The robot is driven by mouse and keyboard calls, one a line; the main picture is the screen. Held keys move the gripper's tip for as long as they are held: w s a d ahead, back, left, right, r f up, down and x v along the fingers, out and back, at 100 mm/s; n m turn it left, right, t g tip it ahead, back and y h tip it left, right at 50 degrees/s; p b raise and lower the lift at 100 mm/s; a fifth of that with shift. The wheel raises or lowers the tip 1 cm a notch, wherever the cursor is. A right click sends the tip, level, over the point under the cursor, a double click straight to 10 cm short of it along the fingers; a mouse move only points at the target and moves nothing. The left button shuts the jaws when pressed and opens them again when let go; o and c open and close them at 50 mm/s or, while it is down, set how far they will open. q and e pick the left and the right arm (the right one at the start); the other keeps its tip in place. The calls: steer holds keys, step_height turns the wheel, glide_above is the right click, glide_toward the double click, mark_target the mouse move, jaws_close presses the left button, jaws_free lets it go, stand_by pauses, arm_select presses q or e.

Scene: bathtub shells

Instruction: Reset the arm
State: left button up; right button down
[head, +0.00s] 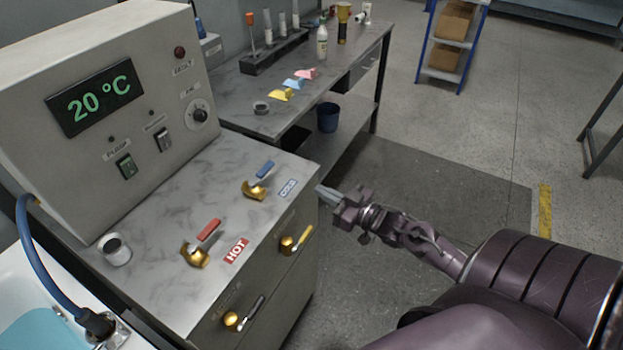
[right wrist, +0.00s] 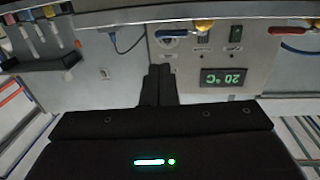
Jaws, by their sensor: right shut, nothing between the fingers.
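My right arm comes in from the lower right of the head view. Its gripper (head: 326,195) is in the air just right of the metal cabinet's edge, near the COLD label. The fingers are together with nothing between them. My left gripper is not in the head view.
A control box (head: 150,75) reading 20 °C stands on the cabinet. Red (head: 208,230) and blue (head: 265,170) valve handles are on the cabinet top. A blue-framed shelf (head: 423,50) stands farther back. Floor (head: 440,150) is clear right of the cabinet.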

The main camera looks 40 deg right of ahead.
steer(key=s+f+m+g+h, duration=0.15)
steer(key=s+f, duration=0.25)
steer(key=f, duration=0.6)
steer(key=s+a+f+m+g+h, duration=0.1)
steer(key=s+f+g+h, duration=0.2)
steer(key=f, duration=0.7)
steer(key=s+f+m+g+h, duration=0.1)
steer(key=s+f+g, duration=0.2)
steer(key=s+f, duration=0.5)
steer(key=s+a+f+n+g, duration=0.1)
steer(key=s+a+f+g, duration=0.3)
steer(key=s+a+f, duration=0.3)
steer(key=s+a+f+n+g, duration=0.1)
steer(key=s+a+f+g, duration=0.3)
steer(key=s+a+f, duration=0.3)
steer(key=s+f, duration=0.5)
steer(key=s, duration=0.3)
steer(key=shift+s+f+n+g, duration=0.3)
steer(key=shift+n+g, duration=0.05)
